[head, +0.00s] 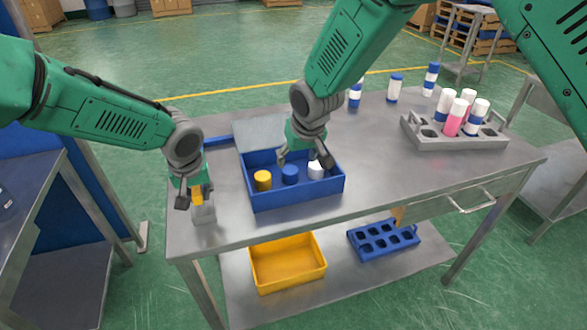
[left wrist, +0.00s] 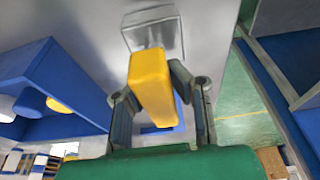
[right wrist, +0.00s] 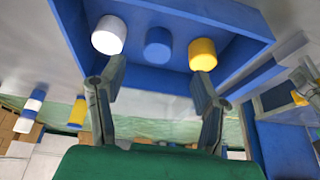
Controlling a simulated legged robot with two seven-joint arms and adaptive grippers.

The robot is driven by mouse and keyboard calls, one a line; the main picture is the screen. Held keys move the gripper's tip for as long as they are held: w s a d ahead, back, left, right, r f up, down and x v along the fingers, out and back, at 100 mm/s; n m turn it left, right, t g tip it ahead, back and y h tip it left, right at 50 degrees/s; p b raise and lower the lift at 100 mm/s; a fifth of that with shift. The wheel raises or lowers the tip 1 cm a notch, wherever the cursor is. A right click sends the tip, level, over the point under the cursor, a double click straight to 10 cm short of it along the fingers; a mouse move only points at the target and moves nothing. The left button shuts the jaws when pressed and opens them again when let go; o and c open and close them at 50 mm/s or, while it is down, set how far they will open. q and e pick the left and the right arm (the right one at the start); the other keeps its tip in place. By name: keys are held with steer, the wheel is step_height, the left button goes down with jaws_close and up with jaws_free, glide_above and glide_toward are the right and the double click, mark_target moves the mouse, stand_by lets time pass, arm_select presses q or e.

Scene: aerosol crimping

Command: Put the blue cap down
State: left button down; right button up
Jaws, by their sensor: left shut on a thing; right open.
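The blue cap (head: 290,174) stands in the blue bin (head: 298,197), between a yellow cap (head: 263,180) and a white cap (head: 316,170). My right gripper (head: 305,158) is open and empty above the bin's back part. In the right wrist view the blue cap (right wrist: 158,43) shows beyond and between the spread fingers, apart from them. My left gripper (head: 191,194) is shut on a yellow block (left wrist: 152,85) at the table's left end. A clear grey piece (head: 203,213) is just below the yellow block; whether they are joined cannot be told.
A grey rack (head: 455,141) with several white, pink and blue containers stands at the table's right. Several blue-and-white containers (head: 395,88) stand along the back edge. A yellow tray (head: 288,263) and a blue rack (head: 383,239) lie on the lower shelf. The table between bin and grey rack is clear.

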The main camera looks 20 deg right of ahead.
arm_select(q)
steer(key=shift+s+f, duration=0.3)
steer(key=shift+f, duration=0.05)
arm_select(e)
steer(key=v, duration=0.4)
steer(key=shift+f, duration=0.1)
arm_select(q)
steer(key=c, duration=1.5)
jaws_free()
steer(key=shift+o, duration=0.2)
steer(key=shift+w+r, duration=0.1)
steer(key=shift+w, duration=0.05)
steer(key=shift+r, duration=0.1)
arm_select(e)
steer(key=shift+d, duration=0.1)
arm_select(q)
steer(key=shift+r, duration=0.35)
steer(key=v, duration=1.1)
steer(key=shift+d+r, duration=0.1)
